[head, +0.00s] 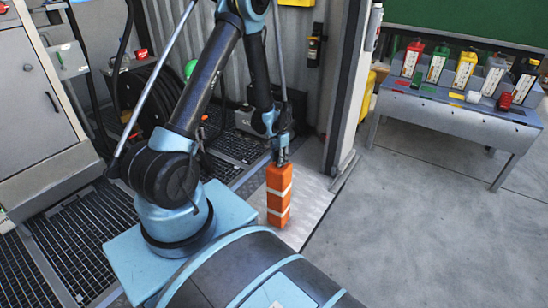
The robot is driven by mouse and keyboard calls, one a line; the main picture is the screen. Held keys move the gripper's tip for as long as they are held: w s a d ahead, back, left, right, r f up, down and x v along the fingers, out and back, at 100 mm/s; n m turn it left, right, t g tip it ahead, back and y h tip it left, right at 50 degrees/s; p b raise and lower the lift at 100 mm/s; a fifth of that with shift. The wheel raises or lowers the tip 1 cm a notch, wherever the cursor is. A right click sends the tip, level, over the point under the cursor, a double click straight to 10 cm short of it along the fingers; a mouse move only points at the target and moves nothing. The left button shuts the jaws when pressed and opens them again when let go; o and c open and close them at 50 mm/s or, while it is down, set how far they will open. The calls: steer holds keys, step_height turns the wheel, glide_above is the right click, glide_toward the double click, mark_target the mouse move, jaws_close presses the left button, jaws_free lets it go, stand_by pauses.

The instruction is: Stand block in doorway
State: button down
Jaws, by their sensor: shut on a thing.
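The block (279,196) is a tall orange post with pale bands, upright in the middle of the head view. My gripper (281,160) is above it and shut on its top end. The block's foot is at or just above the light metal threshold plate (313,192); I cannot tell if it touches. The doorway is the opening beside the door post (346,90), between the grated bay on the left and the concrete floor on the right. The gripper's fingertips are small and partly hidden against the block.
A grey table (455,113) with several coloured containers stands at the right. A hose reel (172,82) and a grey cabinet (35,100) are at the left. Floor grating (85,240) lies by my base. The concrete floor (420,220) at right is clear.

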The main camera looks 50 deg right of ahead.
stand_by(0.3)
steer(key=c, duration=1)
jaws_free()
steer(key=shift+o, duration=0.2)
steer(key=shift+r, duration=5.9)
